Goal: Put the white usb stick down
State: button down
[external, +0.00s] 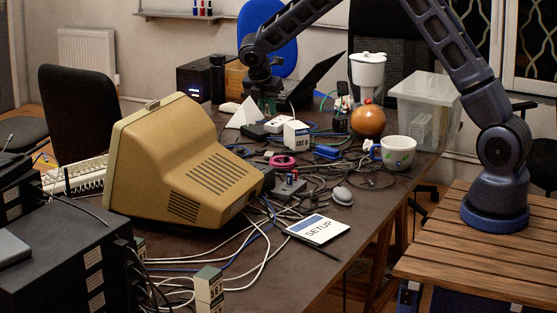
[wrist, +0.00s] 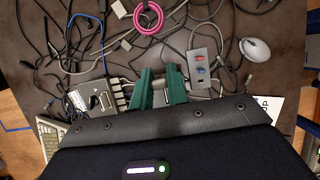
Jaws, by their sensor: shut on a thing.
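My gripper (wrist: 160,76) shows in the wrist view as two green fingers close together above the cable-strewn table. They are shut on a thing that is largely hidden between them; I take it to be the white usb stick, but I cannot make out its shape. In the external view my gripper (external: 266,100) points down behind the beige monitor, near the white pyramid, and what it holds is too small to tell. I cannot tell the height of the fingertips above the table.
Tangled cables cover the table (external: 310,262). A pink coil (wrist: 148,18), a grey switch box (wrist: 202,70) and a mouse (wrist: 254,50) lie near the fingers. The monitor (external: 178,165), mug (external: 397,155), orange ball (external: 368,122) and clear bin (external: 425,112) stand around.

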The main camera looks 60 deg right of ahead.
jog(key=f, duration=0.5)
jog(key=w+d+f, duration=0.1)
jog(key=f, duration=0.4)
jog(key=w+d+f, duration=0.1)
jog(key=f, duration=0.4)
jog(key=shift+w+d+f, duration=0.15)
jog(key=shift+w+f, duration=0.05)
jog(key=shift+w, duration=0.05)
jog(key=shift+f, duration=2.4)
jog(key=shift+f, duration=0.15)
jog(key=c, duration=1.4)
grip_release()
jog(key=shift+o, duration=0.2)
